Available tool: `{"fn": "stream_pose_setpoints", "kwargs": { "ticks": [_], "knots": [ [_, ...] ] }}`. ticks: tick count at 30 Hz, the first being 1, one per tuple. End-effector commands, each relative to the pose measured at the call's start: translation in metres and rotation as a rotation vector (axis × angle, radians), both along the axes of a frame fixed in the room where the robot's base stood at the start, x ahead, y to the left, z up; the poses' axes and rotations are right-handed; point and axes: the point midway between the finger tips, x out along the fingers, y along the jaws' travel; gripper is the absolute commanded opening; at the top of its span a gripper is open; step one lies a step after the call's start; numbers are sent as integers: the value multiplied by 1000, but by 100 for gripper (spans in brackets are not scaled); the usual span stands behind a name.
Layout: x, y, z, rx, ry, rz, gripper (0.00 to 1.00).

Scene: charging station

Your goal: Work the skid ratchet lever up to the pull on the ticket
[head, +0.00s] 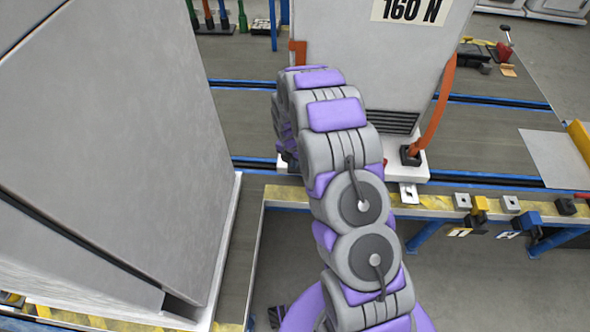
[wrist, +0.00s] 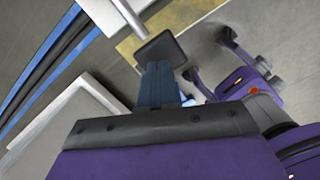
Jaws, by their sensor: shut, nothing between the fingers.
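A large ticket reading "160 N" (head: 409,9) is on the front of a light grey cabinet (head: 400,65). The cabinet stands on a white skid base (head: 418,168). An orange strap (head: 438,108) runs down the cabinet's right side to a small dark fitting (head: 411,155) on the base. My gripper (wrist: 160,50) is shut and empty in the wrist view, its dark tip near a pale grey bar (wrist: 128,15); contact is unclear. In the head view my arm hides most of the gripper, beside the skid's left front. I cannot identify the ratchet lever with certainty.
A tall grey cabinet (head: 110,140) fills the left. Blue-edged rails (head: 490,101) cross the floor. Yellow (head: 480,204) and blue (head: 527,220) fittings with small tags sit along the front edge at right. Open floor (head: 490,280) lies at lower right.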

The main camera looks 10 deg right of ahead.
Motion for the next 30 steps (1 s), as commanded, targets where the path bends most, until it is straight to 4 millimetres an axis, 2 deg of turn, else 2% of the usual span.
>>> {"fn": "stream_pose_setpoints", "kwargs": {
  "ticks": [3,17,28,30],
  "knots": [
    [0,-1,-8,0,0,0,0],
    [0,0,-11,0,3,1,0],
    [-1,0,-47,-1,6,1,0],
    [-1,0,-48,0,4,2,0]
  ]
}}
